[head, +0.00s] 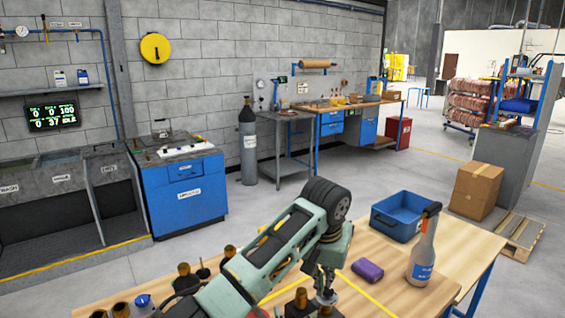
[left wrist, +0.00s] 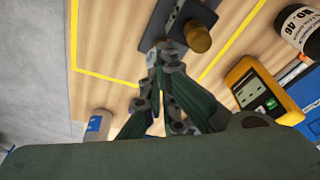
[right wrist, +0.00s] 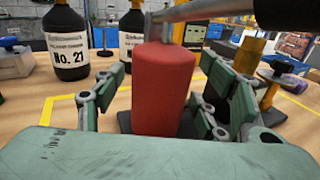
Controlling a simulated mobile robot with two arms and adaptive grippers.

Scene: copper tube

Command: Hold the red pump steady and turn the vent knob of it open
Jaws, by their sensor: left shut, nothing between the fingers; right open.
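The red pump (right wrist: 163,90) stands upright in the right wrist view, a red cylinder between the spread fingers of my right gripper (right wrist: 158,98). The gripper is open, with a finger on each side; contact is unclear. A grey metal bar (right wrist: 205,10) crosses above the pump's top. I cannot make out the vent knob. My left gripper (head: 325,297) points down over the table in the head view, shut and empty. In the left wrist view its closed fingertips (left wrist: 165,52) are close to a dark plate with a brass-coloured knob-like part (left wrist: 198,37). The pump is not clearly visible in the head view.
The wooden table (head: 385,265) carries a blue bin (head: 398,228), a purple bundle (head: 367,270) and a grey bottle (head: 421,262). A black bottle marked No. 21 (right wrist: 65,45) stands left of the pump. A yellow meter (left wrist: 252,88) lies right of my left gripper.

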